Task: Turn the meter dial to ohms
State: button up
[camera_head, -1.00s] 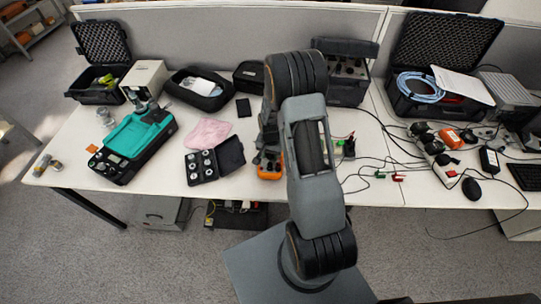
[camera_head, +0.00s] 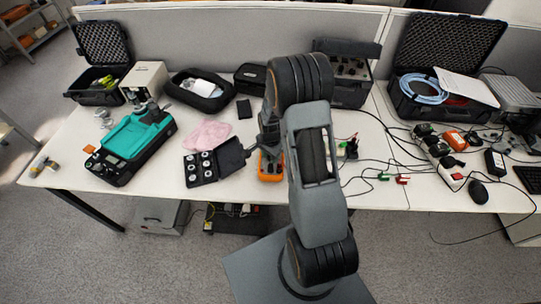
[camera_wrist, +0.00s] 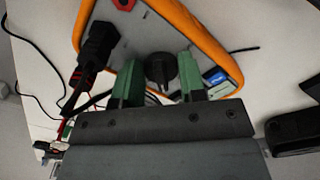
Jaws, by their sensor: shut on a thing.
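The meter has an orange rim and a grey face, and fills the upper middle of the wrist view (camera_wrist: 210,45). In the head view, the meter (camera_head: 271,172) lies on the table just left of my arm. Its round black dial (camera_wrist: 160,67) sits between the green fingers of my gripper (camera_wrist: 159,80), which is shut on it. The dial's pointer and the markings around it cannot be read. In the head view my arm and wrist hide part of the meter.
A black plug with a cable (camera_wrist: 93,52) stands close left of the fingers in the wrist view. On the table (camera_head: 345,205), an open case of round pieces (camera_head: 201,167) lies left of the meter. Loose cables and clips (camera_head: 383,176) lie to the right.

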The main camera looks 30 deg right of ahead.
jog(key=o, duration=0.9)
jog(key=shift+r, duration=0.1)
notch_tip(320, 180, up, 14)
jog(key=shift+f, duration=0.15)
dwell(0.7)
